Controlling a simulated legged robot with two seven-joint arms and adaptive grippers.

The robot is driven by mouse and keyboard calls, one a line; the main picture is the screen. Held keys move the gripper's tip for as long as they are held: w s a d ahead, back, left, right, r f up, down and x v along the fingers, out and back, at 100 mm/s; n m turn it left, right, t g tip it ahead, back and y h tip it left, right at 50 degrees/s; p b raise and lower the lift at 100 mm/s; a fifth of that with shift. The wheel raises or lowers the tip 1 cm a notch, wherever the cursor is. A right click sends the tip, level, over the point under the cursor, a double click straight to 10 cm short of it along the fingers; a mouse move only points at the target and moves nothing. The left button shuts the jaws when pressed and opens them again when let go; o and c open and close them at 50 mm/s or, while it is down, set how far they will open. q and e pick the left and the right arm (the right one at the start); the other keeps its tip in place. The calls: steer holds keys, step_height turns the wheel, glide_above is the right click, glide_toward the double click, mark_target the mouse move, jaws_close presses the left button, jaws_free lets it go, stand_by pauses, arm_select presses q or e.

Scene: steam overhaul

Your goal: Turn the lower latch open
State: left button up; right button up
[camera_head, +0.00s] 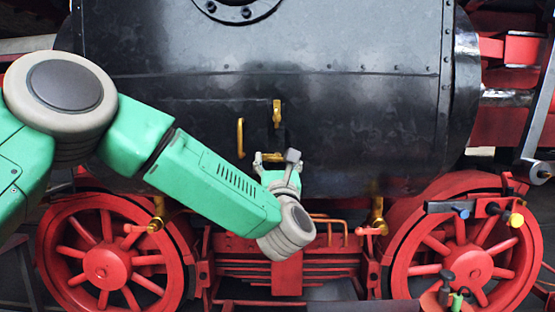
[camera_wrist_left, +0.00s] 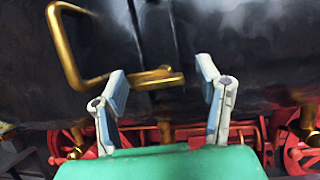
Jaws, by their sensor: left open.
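The lower latch (camera_wrist_left: 158,80) is a gold piece lying roughly level on the black tank side. In the left wrist view it shows between the two fingers of my left gripper (camera_wrist_left: 162,74). The fingers stand apart, one on each side of it. Its left end is close to the left finger, and I cannot tell whether they touch. The upper latch (camera_head: 277,113) is gold and points up and down. My right gripper is not in view.
A gold handle (camera_head: 240,138) stands out from the panel, left of the latches; it also shows in the left wrist view (camera_wrist_left: 66,48). Below are red wheels (camera_head: 108,262), a red frame (camera_head: 288,273) and gold pipes. The black tank side (camera_head: 370,120) to the right is clear.

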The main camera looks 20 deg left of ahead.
arm_select(q)
steer(key=shift+c, duration=0.4)
steer(key=c, duration=1.1)
steer(key=shift+c, duration=0.2)
